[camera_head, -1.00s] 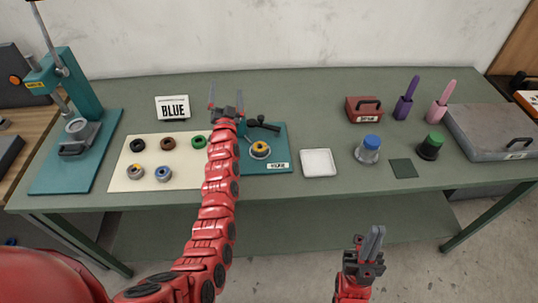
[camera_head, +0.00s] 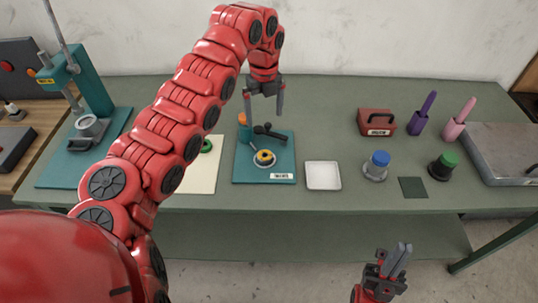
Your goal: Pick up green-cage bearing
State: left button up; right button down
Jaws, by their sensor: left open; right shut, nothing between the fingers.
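A green ring (camera_head: 207,146) lies on the cream mat (camera_head: 203,180), just right of my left arm; I cannot tell whether it is the green-cage bearing. No other green-centred bearing shows. A bearing with an orange centre (camera_head: 264,157) sits in the teal fixture (camera_head: 265,139). My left gripper (camera_head: 265,113) is open and empty, pointing down over the back of that fixture, right of the green ring. My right gripper (camera_head: 402,256) is shut and empty in front of the table. My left arm hides most of the mat and whatever lies there.
A teal press (camera_head: 85,100) stands at the left. A white tray (camera_head: 323,175), a blue-capped jar (camera_head: 376,166), a green-capped jar (camera_head: 442,166) and a dark square pad (camera_head: 412,187) are right of the fixture.

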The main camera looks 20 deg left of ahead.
pick_arm(q)
jog(key=p, duration=0.4)
send_over(265, 155)
notch_tip(265, 155, down, 11)
jog(key=shift+f, duration=0.2)
notch_tip(265, 155, down, 5)
jog(key=p, duration=0.3)
jog(key=shift+f, duration=0.3)
jog(key=c, duration=1.5)
grip_shut()
jog(key=shift+r, duration=0.15)
